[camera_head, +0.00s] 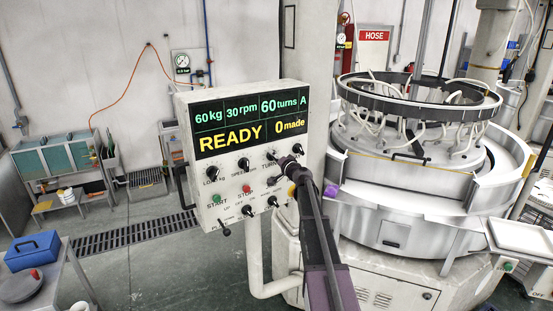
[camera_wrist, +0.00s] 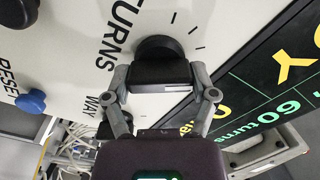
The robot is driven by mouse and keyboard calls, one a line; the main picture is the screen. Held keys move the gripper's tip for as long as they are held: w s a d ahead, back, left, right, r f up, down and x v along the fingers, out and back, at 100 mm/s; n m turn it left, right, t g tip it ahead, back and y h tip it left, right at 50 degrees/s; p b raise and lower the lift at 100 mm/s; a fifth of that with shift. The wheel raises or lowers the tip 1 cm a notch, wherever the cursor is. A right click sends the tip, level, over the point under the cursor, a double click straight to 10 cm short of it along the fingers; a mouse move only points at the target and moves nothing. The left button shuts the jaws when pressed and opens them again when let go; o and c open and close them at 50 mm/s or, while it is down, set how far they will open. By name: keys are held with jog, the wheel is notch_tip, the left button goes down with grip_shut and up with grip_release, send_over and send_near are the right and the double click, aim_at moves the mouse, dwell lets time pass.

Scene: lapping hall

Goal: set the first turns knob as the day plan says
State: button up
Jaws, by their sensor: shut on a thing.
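My gripper (camera_wrist: 160,76) is shut on a round black knob (camera_wrist: 158,46) beside the "TURNS" label in the wrist view. In the head view my gripper (camera_head: 287,162) is at the upper right of the control panel (camera_head: 231,205) and hides part of that area. The panel's screen (camera_head: 251,122) reads 60 kg, 30 rpm, 60 turns A, READY and 0 made. Tick marks lie around the held knob; its exact pointer angle is unclear. I see no day plan I can read.
The load knob (camera_head: 212,173) and speed knob (camera_head: 243,164) stand left of my gripper. A blue reset knob (camera_wrist: 31,101) is close by in the wrist view. The lapping machine (camera_head: 400,225) stands right. A blue toolbox (camera_head: 32,252) is at lower left.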

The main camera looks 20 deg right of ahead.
jog(key=m, duration=0.3)
jog(key=shift+m, duration=0.3)
dwell(0.4)
jog(key=o, duration=1)
jog(key=s, duration=0.4)
jog(key=s+d, duration=0.1)
jog(key=s, duration=0.7)
jog(key=shift+d, duration=0.3)
